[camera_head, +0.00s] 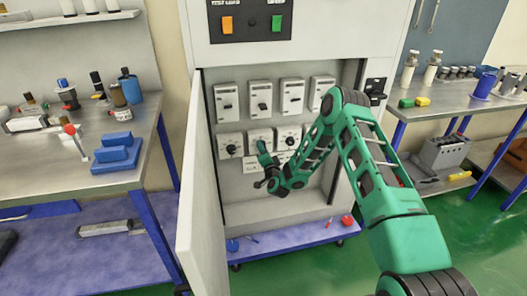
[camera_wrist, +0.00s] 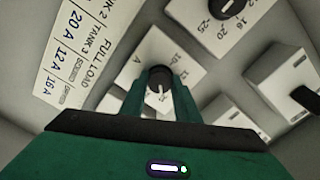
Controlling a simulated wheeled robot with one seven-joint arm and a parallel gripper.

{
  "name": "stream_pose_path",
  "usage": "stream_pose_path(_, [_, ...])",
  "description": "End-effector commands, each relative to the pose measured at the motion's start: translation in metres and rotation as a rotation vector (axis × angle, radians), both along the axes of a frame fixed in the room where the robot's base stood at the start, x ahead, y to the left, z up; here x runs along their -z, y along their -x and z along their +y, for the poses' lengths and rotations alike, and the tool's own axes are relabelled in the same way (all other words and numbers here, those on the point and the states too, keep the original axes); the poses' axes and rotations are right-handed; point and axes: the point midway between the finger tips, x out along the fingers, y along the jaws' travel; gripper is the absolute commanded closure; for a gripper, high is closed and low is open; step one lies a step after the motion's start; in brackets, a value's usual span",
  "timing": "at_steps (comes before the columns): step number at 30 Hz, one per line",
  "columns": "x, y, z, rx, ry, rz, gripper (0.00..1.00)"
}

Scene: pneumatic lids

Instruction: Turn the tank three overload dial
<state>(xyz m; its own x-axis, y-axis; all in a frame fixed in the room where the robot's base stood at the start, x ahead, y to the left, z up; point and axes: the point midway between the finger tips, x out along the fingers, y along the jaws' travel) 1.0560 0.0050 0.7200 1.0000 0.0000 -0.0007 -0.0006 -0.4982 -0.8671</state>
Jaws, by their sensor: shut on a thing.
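In the wrist view, a black round dial (camera_wrist: 160,76) with a pale pointer line sits on a white plate marked "A", with "10" and "12" readable. My gripper (camera_wrist: 161,90) has its two green fingers on either side of this dial, shut on it. A white card (camera_wrist: 85,48) beside it reads "FULL LOAD", "TANK 2", "TANK 3", with 20 A, 12 A and 16 A. In the head view, my gripper (camera_head: 263,153) is inside the open cabinet at the lower dial row; the held dial is not clearly visible there.
A neighbouring dial (camera_wrist: 228,8) and a black switch (camera_wrist: 305,97) are close to my fingers. The open cabinet door (camera_head: 202,185) stands left of my arm. Breakers (camera_head: 260,97) fill the row above. Benches (camera_head: 130,178) with tools flank the cabinet.

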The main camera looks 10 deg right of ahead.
Motion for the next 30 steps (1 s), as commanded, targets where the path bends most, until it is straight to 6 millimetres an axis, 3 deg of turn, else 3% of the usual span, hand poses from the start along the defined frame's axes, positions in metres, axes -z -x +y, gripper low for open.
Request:
stream_pose_path(8, [0.002, 0.001, -0.006, 0.006, 0.006, 0.002, 0.94])
stream_pose_path(9, [0.002, 0.001, -0.006, 0.007, 0.006, 0.002, 0.67])
stream_pose_path(11, [0.002, 0.000, -0.006, 0.006, 0.006, 0.002, 0.53])
stream_pose_path(23, [0.001, 0.006, -0.001, 0.000, 0.004, 0.001, 0.53])
stream_pose_path(30, [0.001, 0.043, 0.001, -0.002, 0.006, 0.003, 0.53])
